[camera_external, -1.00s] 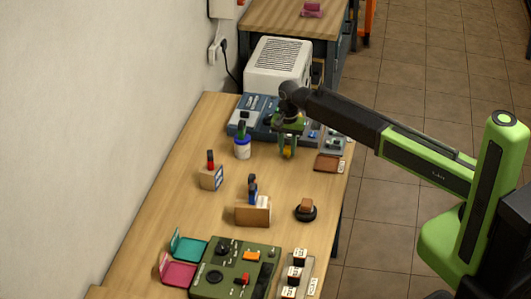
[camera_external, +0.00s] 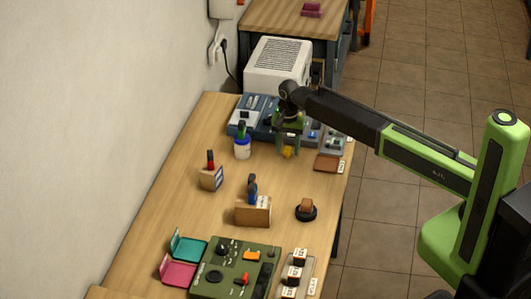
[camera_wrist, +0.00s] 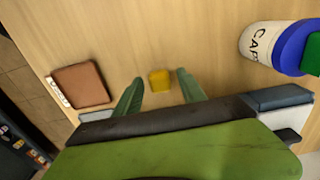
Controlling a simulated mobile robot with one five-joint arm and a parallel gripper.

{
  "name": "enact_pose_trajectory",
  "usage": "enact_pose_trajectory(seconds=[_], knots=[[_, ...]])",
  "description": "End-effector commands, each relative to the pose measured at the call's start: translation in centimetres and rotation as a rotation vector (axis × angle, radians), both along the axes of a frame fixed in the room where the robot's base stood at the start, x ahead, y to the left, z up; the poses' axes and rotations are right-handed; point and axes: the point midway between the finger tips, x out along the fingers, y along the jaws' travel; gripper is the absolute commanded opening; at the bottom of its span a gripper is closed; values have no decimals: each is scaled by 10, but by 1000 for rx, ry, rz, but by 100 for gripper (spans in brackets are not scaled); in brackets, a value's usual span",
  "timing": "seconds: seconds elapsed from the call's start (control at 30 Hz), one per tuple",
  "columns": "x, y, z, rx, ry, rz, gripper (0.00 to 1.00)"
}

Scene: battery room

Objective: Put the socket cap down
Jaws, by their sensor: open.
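The socket cap is a small yellow block (camera_wrist: 160,81). It rests on the wooden table and also shows in the external view (camera_external: 286,154), just under my gripper (camera_external: 288,149). In the wrist view my gripper (camera_wrist: 160,75) is open, with one green finger on each side of the cap and a clear gap on both sides. The cap sits apart from the fingers.
A white jar marked CAPS (camera_external: 242,149) with a blue rim stands to the left. A brown tray (camera_external: 327,162) lies to the right near the table edge. A blue-grey device (camera_external: 258,109) stands behind. A black round base (camera_external: 306,213) and a wooden block (camera_external: 253,211) stand in front.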

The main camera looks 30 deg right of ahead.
Motion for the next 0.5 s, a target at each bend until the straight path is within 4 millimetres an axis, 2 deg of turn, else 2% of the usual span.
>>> enact_pose_trajectory(seconds=[0.03,0.17,0.4,0.5], knots=[[0,0,12,0,0,0,48],[0,0,36,0,0,0,48],[0,0,92,0,0,0,48],[0,0,109,0,0,0,48]])
